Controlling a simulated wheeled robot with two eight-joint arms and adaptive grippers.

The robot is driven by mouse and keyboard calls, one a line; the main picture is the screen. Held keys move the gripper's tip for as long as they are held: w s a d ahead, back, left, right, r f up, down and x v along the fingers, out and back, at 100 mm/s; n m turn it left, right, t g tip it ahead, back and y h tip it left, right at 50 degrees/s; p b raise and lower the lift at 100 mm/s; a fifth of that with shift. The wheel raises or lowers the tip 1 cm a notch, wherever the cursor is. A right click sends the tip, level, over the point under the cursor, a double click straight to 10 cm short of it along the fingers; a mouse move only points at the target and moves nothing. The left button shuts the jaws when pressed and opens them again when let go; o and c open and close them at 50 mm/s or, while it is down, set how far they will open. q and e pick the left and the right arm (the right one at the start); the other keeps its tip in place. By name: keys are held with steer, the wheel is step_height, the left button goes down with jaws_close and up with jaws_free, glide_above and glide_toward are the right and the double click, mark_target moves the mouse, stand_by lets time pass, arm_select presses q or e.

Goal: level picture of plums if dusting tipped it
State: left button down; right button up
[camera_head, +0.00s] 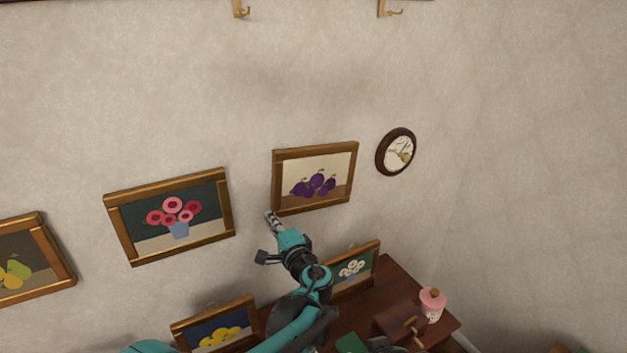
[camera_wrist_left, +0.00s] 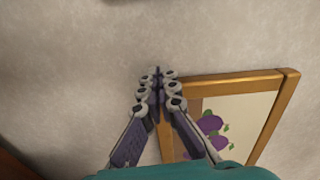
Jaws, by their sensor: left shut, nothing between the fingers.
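My left gripper (camera_head: 270,217) is at the frame's lower left corner, shut and empty. In the left wrist view the closed fingertips (camera_wrist_left: 160,72) are in front of a corner of the plum picture (camera_wrist_left: 236,118) and hide part of that edge. I cannot tell whether they touch it.
A flower picture (camera_head: 170,245) and a pear picture (camera_head: 40,290) hang to the left. Below, a dark wooden table (camera_head: 376,293) has a pink bottle (camera_head: 432,304); two more framed pictures are beside my arm.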

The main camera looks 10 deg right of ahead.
arm_select(q)
steer(key=shift+w+d, duration=0.25)
steer(key=shift+d, duration=0.5)
stand_by(0.5)
steer(key=shift+a, duration=0.15)
steer(key=shift+s+a, duration=0.35)
steer(key=shift+a, duration=0.45)
steer(key=v, duration=0.8)
steer(key=shift+a, duration=0.1)
